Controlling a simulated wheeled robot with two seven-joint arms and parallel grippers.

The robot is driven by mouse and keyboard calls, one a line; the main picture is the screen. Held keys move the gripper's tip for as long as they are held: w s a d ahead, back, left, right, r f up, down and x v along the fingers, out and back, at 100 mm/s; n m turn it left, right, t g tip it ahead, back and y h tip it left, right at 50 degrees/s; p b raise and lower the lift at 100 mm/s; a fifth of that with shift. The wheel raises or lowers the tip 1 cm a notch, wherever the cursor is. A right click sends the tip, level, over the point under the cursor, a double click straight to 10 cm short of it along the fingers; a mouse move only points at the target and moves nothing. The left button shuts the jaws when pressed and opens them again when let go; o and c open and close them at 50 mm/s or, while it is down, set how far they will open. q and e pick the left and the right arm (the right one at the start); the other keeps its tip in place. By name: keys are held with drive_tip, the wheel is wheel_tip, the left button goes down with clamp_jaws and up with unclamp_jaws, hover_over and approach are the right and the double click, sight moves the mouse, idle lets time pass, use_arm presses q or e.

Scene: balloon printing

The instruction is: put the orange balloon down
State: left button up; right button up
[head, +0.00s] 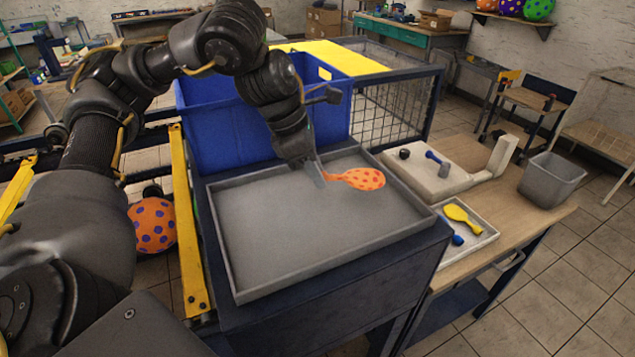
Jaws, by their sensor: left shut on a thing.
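The orange balloon (364,179) is flat and uninflated, with red dots. It is over the right back part of a large grey tray (290,278), with its neck pointing left. My left gripper (320,178) reaches down from the upper left and is shut on the balloon's neck end. The balloon lies close to the tray's surface; I cannot tell whether it touches it. The fingertips are small and partly hidden by the gripper body. My right gripper is not in view.
A blue bin (225,125) stands directly behind the tray. To the right, a wooden table holds a small tray (484,240) with a yellow balloon (461,217), a white device (430,181) and a grey bin (551,180). The grey tray's front and left are bare.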

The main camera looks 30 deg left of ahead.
use_arm(q)
drive_tip(key=shift+w+f, duration=0.15)
drive_tip(key=shift+f, duration=0.8)
drive_tip(key=shift+w+f, duration=0.1)
drive_tip(key=shift+f, duration=0.8)
drive_tip(key=shift+s, duration=0.1)
drive_tip(key=shift+d+f, duration=0.1)
drive_tip(key=o, duration=0.9)
